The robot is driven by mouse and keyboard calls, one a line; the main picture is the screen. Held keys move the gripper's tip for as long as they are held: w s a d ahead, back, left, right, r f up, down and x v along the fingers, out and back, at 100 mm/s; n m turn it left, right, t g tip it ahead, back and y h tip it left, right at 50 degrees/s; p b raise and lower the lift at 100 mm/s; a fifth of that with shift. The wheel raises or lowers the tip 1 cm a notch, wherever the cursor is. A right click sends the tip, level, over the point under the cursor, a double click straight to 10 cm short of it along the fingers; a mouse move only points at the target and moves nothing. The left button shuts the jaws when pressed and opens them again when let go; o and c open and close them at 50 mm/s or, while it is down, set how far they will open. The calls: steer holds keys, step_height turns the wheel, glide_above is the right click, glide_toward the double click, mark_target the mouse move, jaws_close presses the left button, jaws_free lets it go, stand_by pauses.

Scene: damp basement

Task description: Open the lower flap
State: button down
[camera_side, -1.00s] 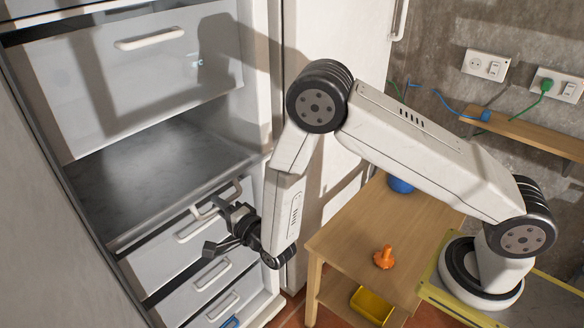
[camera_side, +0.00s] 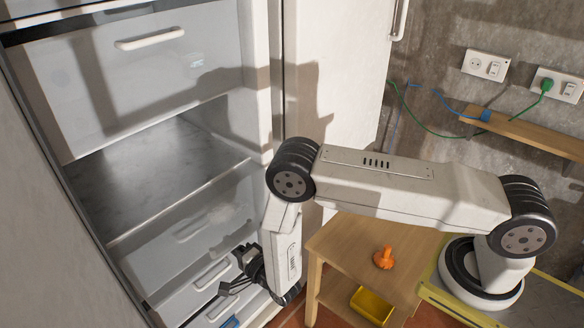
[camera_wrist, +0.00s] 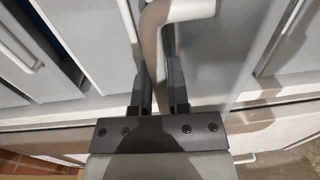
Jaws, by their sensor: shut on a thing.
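In the wrist view my gripper (camera_wrist: 156,95) is shut on a pale bent bar handle (camera_wrist: 151,55), which passes between the two dark fingers. The side view does not show clearly which panel this held handle belongs to. How far the flap is tilted is hard to tell.
Lower drawers with pale handles (camera_side: 212,273) lie below the flap. The upper flap (camera_side: 135,80) is above the open compartment (camera_side: 150,165). A wooden table (camera_side: 335,240) with an orange object (camera_side: 383,258) stands to the right, with a yellow bin (camera_side: 372,305) below.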

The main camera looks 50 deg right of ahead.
steer(key=c, duration=0.6)
jaws_free()
steer(key=shift+c, duration=0.2)
steer(key=shift+s, duration=0.1)
steer(key=s, duration=0.7)
steer(key=shift+s+f, duration=0.15)
steer(key=shift+s, duration=0.15)
steer(key=shift+w, duration=0.1)
